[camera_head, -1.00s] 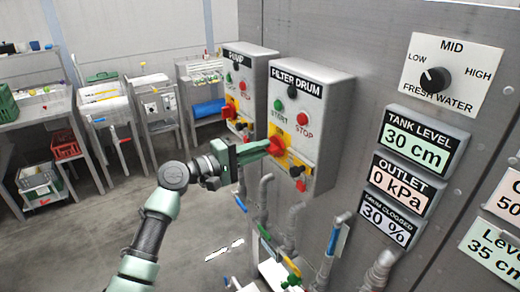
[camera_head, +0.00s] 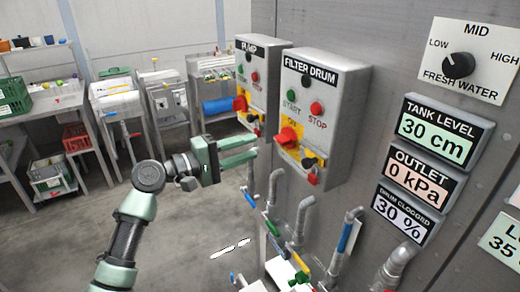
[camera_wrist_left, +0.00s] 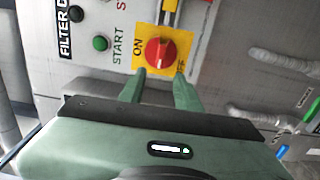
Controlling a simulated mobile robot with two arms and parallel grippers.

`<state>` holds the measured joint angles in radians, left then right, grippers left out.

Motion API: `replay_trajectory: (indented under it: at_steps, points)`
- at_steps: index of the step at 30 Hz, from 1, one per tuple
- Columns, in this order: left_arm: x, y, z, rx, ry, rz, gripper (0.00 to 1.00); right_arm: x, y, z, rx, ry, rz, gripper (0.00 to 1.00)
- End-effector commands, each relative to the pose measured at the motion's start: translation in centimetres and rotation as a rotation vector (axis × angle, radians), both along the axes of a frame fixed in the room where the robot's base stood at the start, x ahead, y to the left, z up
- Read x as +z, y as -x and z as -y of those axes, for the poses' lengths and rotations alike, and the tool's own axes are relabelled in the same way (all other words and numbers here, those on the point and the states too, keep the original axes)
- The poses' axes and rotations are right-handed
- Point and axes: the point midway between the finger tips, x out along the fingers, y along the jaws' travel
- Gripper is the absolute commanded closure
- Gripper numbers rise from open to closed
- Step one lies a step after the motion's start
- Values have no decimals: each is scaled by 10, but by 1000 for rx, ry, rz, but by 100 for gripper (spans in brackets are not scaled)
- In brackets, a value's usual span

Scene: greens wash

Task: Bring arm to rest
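My left gripper (camera_head: 240,150) hangs in the air in front of and to the left of the filter drum control box (camera_head: 322,110). Its two green fingers are apart with nothing between them. In the left wrist view the open fingers (camera_wrist_left: 163,85) point at the red rotary switch (camera_wrist_left: 160,51) on its yellow plate, with a gap between. The red switch (camera_head: 288,137) also shows in the head view, clear of the fingers. My right gripper is in neither view.
The pump control box (camera_head: 262,80) stands just beyond the fingers. Pipes with coloured valve handles (camera_head: 303,275) run below the boxes. Display panels (camera_head: 440,132) and a fresh water knob (camera_head: 458,65) are on the wall at right. Open floor (camera_head: 190,235) lies below my arm.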

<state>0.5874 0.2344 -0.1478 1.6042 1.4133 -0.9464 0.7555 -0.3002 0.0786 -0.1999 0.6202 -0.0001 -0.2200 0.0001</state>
Motion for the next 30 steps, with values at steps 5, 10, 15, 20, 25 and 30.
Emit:
replay_trajectory:
  at_steps: [5,10,15,20,25,30]
  points:
    - [0,5,-7,0,1,1,67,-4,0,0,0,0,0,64]
    - [1,5,-7,0,1,1,67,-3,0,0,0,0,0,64]
    - [-10,2,-9,12,-8,-9,67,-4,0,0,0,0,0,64]
    - [-71,-13,-19,86,-72,-58,67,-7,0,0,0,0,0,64]
    - [-177,-23,-40,195,-212,-127,67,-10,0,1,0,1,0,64]
    - [-283,-12,-61,268,-376,-190,67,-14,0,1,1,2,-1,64]
